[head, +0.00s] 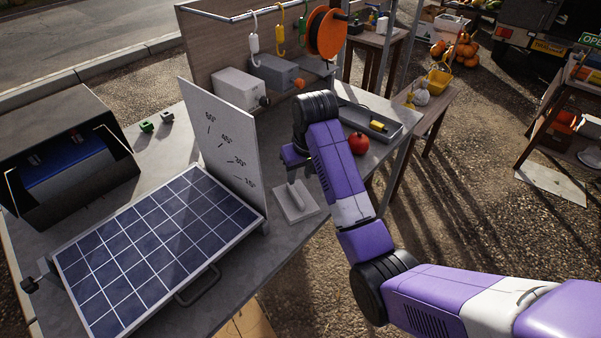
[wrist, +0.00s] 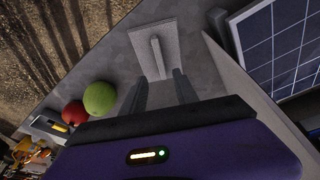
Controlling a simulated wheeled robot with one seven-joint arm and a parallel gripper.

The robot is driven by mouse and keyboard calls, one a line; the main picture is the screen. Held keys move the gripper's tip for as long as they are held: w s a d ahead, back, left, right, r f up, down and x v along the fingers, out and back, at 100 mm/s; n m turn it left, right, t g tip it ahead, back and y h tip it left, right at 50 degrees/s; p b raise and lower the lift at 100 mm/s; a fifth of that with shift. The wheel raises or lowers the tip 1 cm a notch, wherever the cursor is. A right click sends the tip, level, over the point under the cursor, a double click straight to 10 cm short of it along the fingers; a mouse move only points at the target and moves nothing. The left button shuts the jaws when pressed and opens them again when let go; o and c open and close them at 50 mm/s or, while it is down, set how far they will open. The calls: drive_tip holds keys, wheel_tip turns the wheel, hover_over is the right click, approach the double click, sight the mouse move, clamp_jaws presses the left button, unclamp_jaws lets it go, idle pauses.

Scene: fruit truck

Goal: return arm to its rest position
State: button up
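My arm reaches over the grey table (head: 170,175) from the lower right in the head view. My gripper (head: 294,178) points down near a small pale plate with an upright handle (head: 306,210). In the wrist view my gripper (wrist: 160,78) has its two dark fingers apart with nothing between them. The pale plate (wrist: 168,33) and its handle (wrist: 156,55) lie beyond the fingertips in that view, apart from them. The exact gap cannot be told.
A tilted solar panel (head: 155,250) and an upright angle board (head: 222,150) stand left of my gripper. A red round fruit (head: 359,143) and a grey tray (head: 375,118) lie to its right. The wrist view also shows a green round fruit (wrist: 99,98).

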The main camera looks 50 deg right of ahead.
drive_tip(key=shift+s+r, duration=0.15)
drive_tip(key=shift+r, duration=0.3)
idle(0.3)
